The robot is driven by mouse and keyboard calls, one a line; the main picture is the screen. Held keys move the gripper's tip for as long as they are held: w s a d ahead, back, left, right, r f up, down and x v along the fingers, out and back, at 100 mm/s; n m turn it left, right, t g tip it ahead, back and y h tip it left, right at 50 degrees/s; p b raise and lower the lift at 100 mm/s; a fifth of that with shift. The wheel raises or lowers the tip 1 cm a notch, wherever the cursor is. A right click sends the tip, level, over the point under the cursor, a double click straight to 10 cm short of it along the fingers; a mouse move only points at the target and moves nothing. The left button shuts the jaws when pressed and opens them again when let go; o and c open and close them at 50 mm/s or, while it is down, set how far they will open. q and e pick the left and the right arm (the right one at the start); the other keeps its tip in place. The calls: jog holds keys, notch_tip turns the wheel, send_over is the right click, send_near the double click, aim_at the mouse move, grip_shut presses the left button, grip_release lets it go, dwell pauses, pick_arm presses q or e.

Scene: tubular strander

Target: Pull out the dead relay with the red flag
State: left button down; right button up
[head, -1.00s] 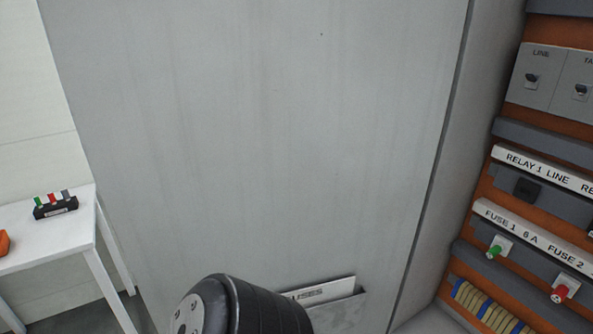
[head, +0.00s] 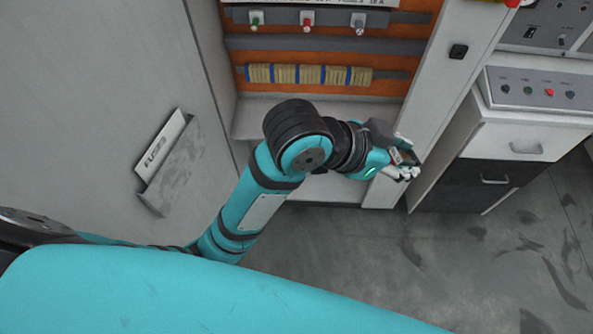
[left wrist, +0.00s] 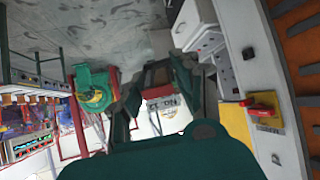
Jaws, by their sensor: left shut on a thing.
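My left gripper (head: 403,158) is at the end of the teal arm, in front of the lower right edge of the open cabinet. The relay row is outside the head view. My right gripper is not in view.
A paper pocket (head: 175,170) hangs on the door at left. A drawer unit (head: 520,140) stands at right. Open floor lies below.

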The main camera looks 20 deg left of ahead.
pick_arm(q)
jog(key=s+f+m+g+y+p, duration=0.2)
jog(key=s+f+m+g+y, duration=0.25)
jog(key=s+m+g, duration=0.35)
jog(key=w+a+f+m+t+y, duration=0.1)
jog(key=a+m+y, duration=0.3)
jog(key=a, duration=1.1)
jog(key=shift+a+f+m+t+b, duration=0.2)
jog(key=shift+f+m+t+b, duration=0.1)
jog(key=shift+m+b, duration=0.15)
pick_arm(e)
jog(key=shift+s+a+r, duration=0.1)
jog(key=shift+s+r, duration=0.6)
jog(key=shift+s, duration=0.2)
pick_arm(q)
jog(key=shift+w, duration=0.1)
